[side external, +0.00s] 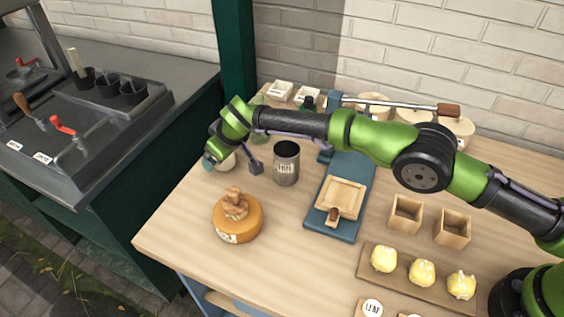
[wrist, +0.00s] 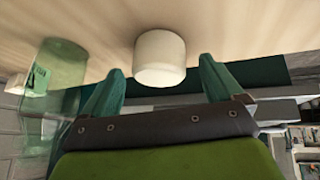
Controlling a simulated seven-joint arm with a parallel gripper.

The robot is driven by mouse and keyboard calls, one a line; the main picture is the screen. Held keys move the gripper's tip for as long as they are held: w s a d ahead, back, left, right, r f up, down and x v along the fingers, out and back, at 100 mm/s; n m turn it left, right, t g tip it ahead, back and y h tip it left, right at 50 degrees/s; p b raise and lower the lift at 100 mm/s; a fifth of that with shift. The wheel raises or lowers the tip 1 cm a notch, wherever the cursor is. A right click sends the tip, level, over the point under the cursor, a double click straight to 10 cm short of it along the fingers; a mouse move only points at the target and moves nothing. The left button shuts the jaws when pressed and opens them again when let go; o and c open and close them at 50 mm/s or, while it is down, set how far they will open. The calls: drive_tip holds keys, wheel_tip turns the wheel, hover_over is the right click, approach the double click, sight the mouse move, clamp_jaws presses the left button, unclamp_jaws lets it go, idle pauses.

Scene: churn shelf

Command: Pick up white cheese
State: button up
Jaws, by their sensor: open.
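The white cheese (wrist: 160,57) is a pale round block standing on the wooden table in the wrist view. It lies just beyond and between the two green fingertips of my gripper (wrist: 160,84). My gripper is open and empty, its fingers apart on either side of the cheese's near end. In the side external view my gripper (side external: 215,160) is low at the table's far left, and a pale piece of the cheese (side external: 229,161) shows beside it, mostly hidden by my arm. Contact with the cheese cannot be told.
A metal tin (side external: 286,165) stands right of my gripper. An orange cheese wheel (side external: 238,222) sits nearer the front. A green glass jar (wrist: 55,75) stands left in the wrist view. A blue press (side external: 330,222) and yellow pieces on a board (side external: 374,277) are further right.

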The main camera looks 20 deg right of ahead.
drive_tip(key=c, duration=1.2)
drive_tip(key=shift+r, duration=0.15)
